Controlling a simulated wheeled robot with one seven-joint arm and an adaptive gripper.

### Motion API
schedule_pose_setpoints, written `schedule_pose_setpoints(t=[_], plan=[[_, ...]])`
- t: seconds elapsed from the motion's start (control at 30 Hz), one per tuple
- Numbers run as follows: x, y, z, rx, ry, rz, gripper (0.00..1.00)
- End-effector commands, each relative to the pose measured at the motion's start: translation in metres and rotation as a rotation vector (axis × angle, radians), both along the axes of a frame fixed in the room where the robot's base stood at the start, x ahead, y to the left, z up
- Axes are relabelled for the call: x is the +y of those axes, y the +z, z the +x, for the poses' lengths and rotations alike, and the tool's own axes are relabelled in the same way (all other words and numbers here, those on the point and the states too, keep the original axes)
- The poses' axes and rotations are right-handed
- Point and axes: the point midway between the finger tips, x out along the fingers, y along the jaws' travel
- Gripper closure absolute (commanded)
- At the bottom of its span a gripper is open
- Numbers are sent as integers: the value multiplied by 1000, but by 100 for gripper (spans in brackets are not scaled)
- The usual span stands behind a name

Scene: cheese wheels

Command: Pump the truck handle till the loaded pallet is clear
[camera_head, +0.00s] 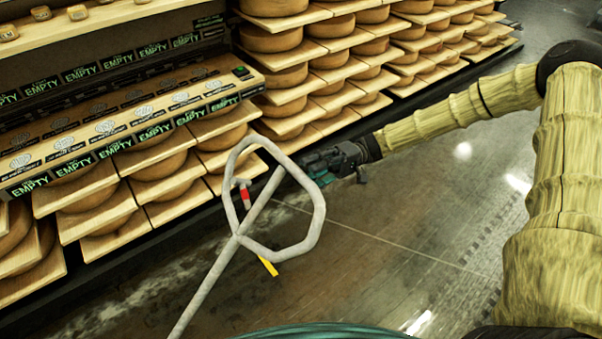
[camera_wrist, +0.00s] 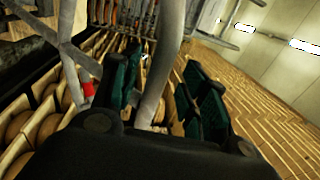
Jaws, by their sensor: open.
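The truck handle (camera_head: 320,215) is a grey loop on a long grey shaft that runs down to the lower left. A red part (camera_head: 245,196) sits inside the loop and a yellow part (camera_head: 268,266) shows below it. My gripper (camera_head: 317,166) is at the upper right side of the loop. In the wrist view, my gripper (camera_wrist: 163,72) is open, with the grey handle bar (camera_wrist: 156,85) between its two teal fingers. I cannot tell whether either finger touches the bar. I cannot make out the loaded pallet in either view.
Shelves of cheese wheels on wooden boards (camera_head: 160,190) run along the left and back, close behind the handle. A ledge with "EMPTY" labels (camera_head: 110,140) juts out above the lower shelves. The dark shiny floor (camera_head: 400,235) to the right is clear.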

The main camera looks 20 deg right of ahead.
Motion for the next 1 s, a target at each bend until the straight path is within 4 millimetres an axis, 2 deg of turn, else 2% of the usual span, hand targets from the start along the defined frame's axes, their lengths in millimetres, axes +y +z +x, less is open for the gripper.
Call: schedule_pose_setpoints(t=[0.1, 0.3, 0.67, 0.9, 1.0], plan=[[15, 5, -6, 2, 3, -1, 56], [30, 6, -11, 1, 1, 0, 56], [33, 6, -12, 1, 0, -1, 56], [33, 6, -12, 1, 0, -1, 98], [33, 6, -12, 1, 0, -1, 100]])
